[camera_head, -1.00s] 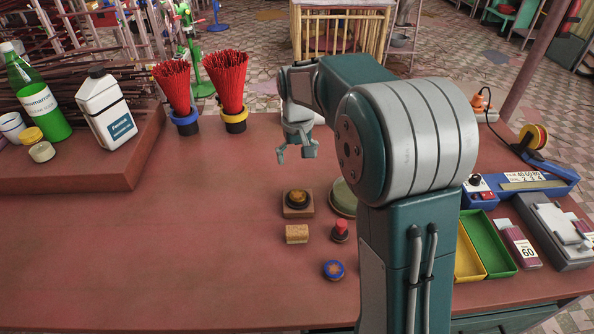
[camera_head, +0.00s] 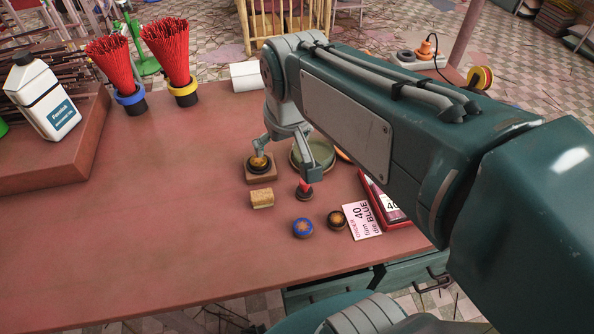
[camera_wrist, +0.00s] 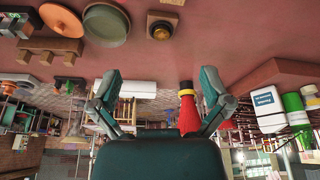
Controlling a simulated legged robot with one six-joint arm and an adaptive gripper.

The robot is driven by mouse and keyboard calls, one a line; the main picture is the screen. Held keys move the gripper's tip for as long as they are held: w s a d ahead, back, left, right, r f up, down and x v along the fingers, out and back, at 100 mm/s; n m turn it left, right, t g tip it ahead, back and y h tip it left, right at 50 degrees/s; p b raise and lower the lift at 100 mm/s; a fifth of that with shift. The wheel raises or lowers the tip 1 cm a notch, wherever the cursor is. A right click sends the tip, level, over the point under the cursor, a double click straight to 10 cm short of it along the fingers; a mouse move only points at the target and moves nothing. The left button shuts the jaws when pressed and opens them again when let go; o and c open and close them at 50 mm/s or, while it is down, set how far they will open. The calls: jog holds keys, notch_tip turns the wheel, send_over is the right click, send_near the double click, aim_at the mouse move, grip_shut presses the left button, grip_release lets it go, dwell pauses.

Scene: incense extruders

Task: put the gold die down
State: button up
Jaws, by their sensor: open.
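The gold die (camera_head: 259,162), a dark round piece with a gold top, sits on a small square wooden block (camera_head: 262,178). In the wrist view the die (camera_wrist: 161,31) on its block shows at the top, apart from the fingers. My gripper (camera_head: 289,161) is open, its fingers spread. In the head view its left fingertip overlaps the die; whether it touches is unclear there. The wrist view shows nothing held between the fingers (camera_wrist: 161,96).
A green dish (camera_head: 299,156), a red-knobbed stamp (camera_head: 305,190), a tan block (camera_head: 262,198), a blue die (camera_head: 303,228) and a dark die (camera_head: 337,219) stand nearby. Red incense bundles (camera_head: 170,55) stand behind. The table's left middle is clear.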

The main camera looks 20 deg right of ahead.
jog(key=s+f+t, duration=0.1)
jog(key=s, duration=0.7)
jog(key=shift+s+f+t, duration=0.3)
jog(key=shift+f+t, duration=0.05)
jog(key=shift+t, duration=0.05)
jog(key=shift+d, duration=0.1)
